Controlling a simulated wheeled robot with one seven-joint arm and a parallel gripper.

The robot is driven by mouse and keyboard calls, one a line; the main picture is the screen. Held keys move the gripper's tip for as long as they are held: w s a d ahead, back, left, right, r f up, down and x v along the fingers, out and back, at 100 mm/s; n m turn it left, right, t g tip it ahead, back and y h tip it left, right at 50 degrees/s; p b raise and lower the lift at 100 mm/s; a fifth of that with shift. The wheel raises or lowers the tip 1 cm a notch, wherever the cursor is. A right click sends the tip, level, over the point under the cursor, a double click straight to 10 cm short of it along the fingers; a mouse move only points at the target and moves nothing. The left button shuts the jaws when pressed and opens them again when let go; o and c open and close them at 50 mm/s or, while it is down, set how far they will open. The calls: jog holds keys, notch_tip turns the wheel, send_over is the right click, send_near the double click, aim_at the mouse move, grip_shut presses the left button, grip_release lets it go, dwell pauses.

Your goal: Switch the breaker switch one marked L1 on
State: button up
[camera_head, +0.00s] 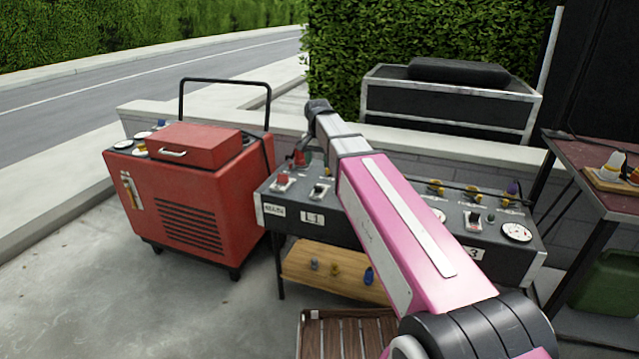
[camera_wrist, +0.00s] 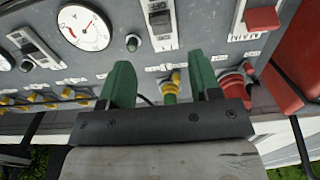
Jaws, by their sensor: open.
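The breaker panel (camera_head: 285,212) is a long dark grey box on legs. The L1 switch (camera_head: 320,190) is a small black lever on a white plate near its left end, above the L1 label (camera_head: 312,217). In the wrist view, a black switch on a white plate (camera_wrist: 160,22), matching L1 by its place beside the red MAIN switch (camera_wrist: 262,18), lies beyond my fingertips at the top. Whether its lever is on or off I cannot tell. My gripper (camera_wrist: 160,78) has two green fingers, open and empty, apart from the switch. In the head view my arm hides my gripper.
Yellow connectors (camera_wrist: 172,82) and a red connector (camera_wrist: 235,85) stick up near my fingers. A gauge (camera_wrist: 85,25) sits left of the switch. A red wheeled machine (camera_head: 190,195) stands close left of the panel; a table (camera_head: 600,185) stands at right.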

aim_at(318, 189)
notch_tip(318, 189, down, 11)
jog(key=shift+r, duration=0.2)
dwell(0.3)
jog(key=c, duration=0.9)
